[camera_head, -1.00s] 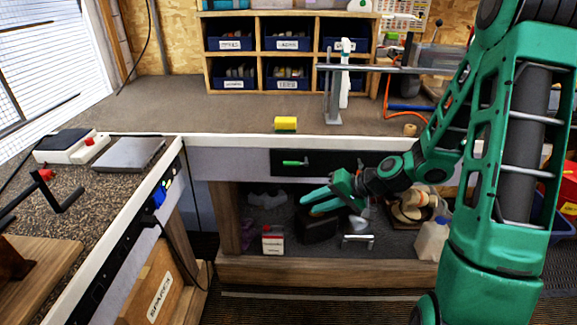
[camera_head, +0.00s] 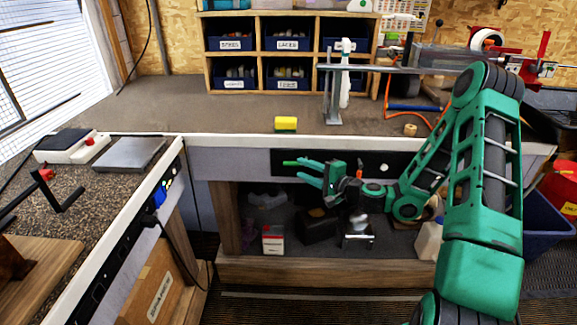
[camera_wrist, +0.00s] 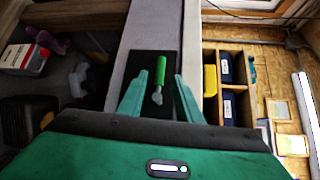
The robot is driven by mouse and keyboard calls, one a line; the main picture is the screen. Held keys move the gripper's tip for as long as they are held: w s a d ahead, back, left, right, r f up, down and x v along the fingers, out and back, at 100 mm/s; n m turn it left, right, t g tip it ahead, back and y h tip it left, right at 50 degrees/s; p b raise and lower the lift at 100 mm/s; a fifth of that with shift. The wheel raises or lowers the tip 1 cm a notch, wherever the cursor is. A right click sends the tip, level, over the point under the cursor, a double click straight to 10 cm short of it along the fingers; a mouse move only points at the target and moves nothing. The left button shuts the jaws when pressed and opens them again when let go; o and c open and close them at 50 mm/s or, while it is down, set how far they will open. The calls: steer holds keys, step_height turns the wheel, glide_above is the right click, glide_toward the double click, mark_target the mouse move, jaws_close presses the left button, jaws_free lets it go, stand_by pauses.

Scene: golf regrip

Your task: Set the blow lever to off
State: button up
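The blow lever (camera_head: 288,163) is a green-handled lever on the black panel (camera_head: 281,170) at the bench front. In the head view its handle lies about level, pointing left, and my fingers hide its right part. My gripper (camera_head: 306,171) is open, with its green fingers pointing left in front of the panel. In the wrist view the lever's green handle (camera_wrist: 160,70) and metal shank lie between the two open fingers, with a gap on each side. I cannot tell whether the fingers reach around the handle in depth.
An orange-red piece (camera_head: 360,172) shows near my wrist. A yellow sponge (camera_head: 285,123) and a metal stand (camera_head: 332,105) are on the bench above. Below, the shelf holds a red-and-white container (camera_head: 273,240) and other items. The space left of the panel is clear.

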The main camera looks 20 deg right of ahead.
mark_target(290, 163)
steer(key=x, duration=0.7)
jaws_close()
